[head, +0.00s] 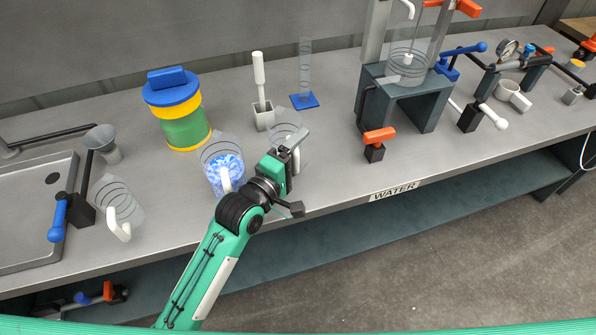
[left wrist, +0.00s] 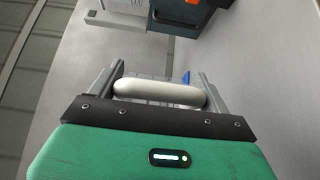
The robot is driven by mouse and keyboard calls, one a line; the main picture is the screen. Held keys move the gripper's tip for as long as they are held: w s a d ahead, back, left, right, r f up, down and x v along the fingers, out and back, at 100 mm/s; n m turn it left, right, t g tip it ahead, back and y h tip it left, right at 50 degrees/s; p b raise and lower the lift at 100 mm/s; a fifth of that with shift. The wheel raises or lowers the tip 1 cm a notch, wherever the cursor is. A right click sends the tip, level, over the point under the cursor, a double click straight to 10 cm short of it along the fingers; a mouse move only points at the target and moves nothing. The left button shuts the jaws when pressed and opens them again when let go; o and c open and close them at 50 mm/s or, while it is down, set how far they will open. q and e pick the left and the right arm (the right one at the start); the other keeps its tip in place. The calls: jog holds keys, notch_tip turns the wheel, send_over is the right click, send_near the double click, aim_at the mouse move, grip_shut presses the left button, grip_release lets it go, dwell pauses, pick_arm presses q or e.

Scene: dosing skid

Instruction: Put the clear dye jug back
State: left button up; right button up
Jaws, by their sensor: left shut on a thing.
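My left gripper (head: 292,146) is shut on the pale handle of a clear jug (head: 281,122) near the middle of the bench. In the left wrist view the handle (left wrist: 160,92) lies crosswise between the two fingers. The jug looks see-through and empty, and the arm hides part of it. I cannot tell whether its base touches the bench. A second jug (head: 222,172), with blue and white content, stands just left of the gripper. A third clear jug (head: 117,200) stands by the sink. My right gripper is not in view.
A green and yellow drum with a blue lid (head: 172,92), a white-handled tool in a grey holder (head: 263,113) and a cylinder on a blue base (head: 304,100) stand behind. A dark stand (head: 392,80) with an orange-handled valve (head: 376,142) is right. Bench is clear above the WATER label (head: 395,191).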

pick_arm(q)
notch_tip(320, 180, down, 6)
jog(key=shift+f, duration=0.45)
jog(key=o, duration=0.9)
jog(key=shift+o, duration=0.2)
jog(key=shift+r, duration=0.2)
jog(key=shift+s+a+f, duration=0.1)
jog(key=shift+s+a, duration=0.15)
jog(key=shift+s, duration=0.05)
jog(key=b+v, duration=0.1)
jog(key=v, duration=0.9)
jog(key=shift+s+a, duration=0.15)
jog(key=shift+s, duration=0.25)
jog(key=shift+s+a, duration=0.15)
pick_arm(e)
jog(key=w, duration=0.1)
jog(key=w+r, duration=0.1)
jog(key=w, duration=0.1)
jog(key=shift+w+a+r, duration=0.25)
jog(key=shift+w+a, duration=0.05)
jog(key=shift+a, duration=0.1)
